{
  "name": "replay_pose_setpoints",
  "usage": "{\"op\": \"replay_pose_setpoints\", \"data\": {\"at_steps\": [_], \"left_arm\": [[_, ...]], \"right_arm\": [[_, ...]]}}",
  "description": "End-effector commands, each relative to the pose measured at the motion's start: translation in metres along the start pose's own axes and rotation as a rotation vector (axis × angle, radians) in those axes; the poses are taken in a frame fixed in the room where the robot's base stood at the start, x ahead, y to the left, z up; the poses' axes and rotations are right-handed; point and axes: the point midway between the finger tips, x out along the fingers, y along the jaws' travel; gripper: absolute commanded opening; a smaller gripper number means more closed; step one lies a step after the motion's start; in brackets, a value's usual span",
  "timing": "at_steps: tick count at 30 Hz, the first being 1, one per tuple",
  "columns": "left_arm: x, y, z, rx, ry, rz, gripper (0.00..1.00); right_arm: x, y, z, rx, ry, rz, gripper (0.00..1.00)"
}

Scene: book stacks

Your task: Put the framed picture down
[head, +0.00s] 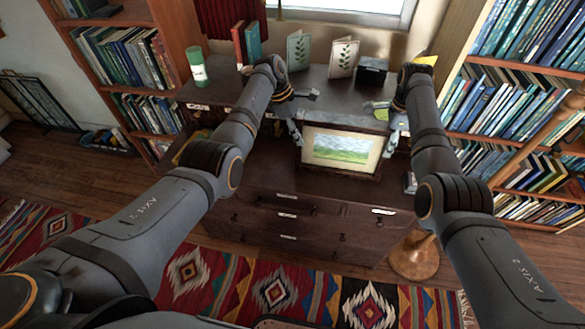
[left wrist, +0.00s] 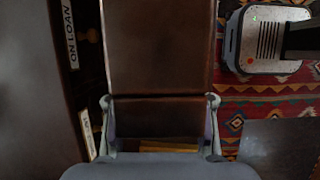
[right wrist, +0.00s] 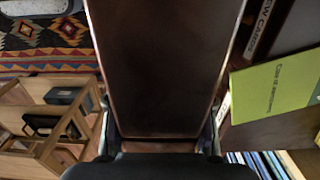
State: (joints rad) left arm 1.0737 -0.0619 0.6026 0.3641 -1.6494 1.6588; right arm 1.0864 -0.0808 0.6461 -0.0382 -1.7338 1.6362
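The framed picture (head: 341,150), a green landscape with a pale mat and dark wooden frame, is upright between my two grippers in the head view. My left gripper (head: 298,136) is at its left side and my right gripper (head: 390,142) at its right side. In the left wrist view the dark frame (left wrist: 160,55) fills the space between the fingers. In the right wrist view the frame (right wrist: 165,70) also lies between the fingers. Both grippers appear shut on it. Whether its lower edge touches the desk (head: 270,185) is unclear.
The desk's raised back shelf carries a green-and-white cylinder (head: 196,67), upright books (head: 247,43), two leaf-patterned cards (head: 343,58) and a dark box (head: 371,71). Bookcases stand left (head: 150,105) and right (head: 490,62). A yellow-green book (right wrist: 275,85) lies close by my right gripper.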

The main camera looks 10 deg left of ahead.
Motion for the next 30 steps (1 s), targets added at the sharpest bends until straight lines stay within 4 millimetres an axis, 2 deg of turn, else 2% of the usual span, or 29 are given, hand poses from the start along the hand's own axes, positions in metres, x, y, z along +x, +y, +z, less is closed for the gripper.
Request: {"op": "replay_pose_setpoints", "data": {"at_steps": [1,5,13,16,20,24,30], "left_arm": [[-0.001,0.0,0.0,0.0,0.0,0.001,0.5],[-0.001,0.0,0.0,0.0,0.0,0.0,0.67],[-0.001,0.0,0.0,0.0,0.0,0.0,0.67],[-0.007,0.001,0.0,0.0,0.0,0.002,0.67],[-0.03,0.001,0.0,0.0,0.001,0.005,0.67],[-0.066,0.001,0.0,0.001,0.001,0.005,0.67],[-0.106,0.0,0.0,-0.001,0.002,0.003,0.67]], "right_arm": [[-0.001,0.0,0.0,0.0,0.0,-0.001,0.5],[-0.001,0.0,0.0,0.0,0.0,0.0,0.67],[-0.001,0.0,0.0,0.0,0.0,0.0,0.67],[-0.001,0.0,0.0,0.0,0.0,0.0,0.67],[-0.001,0.0,0.0,0.0,0.0,0.0,0.67],[-0.001,0.0,0.0,0.0,0.0,0.0,0.67],[-0.001,0.0,0.0,0.0,0.0,0.0,0.67]]}}
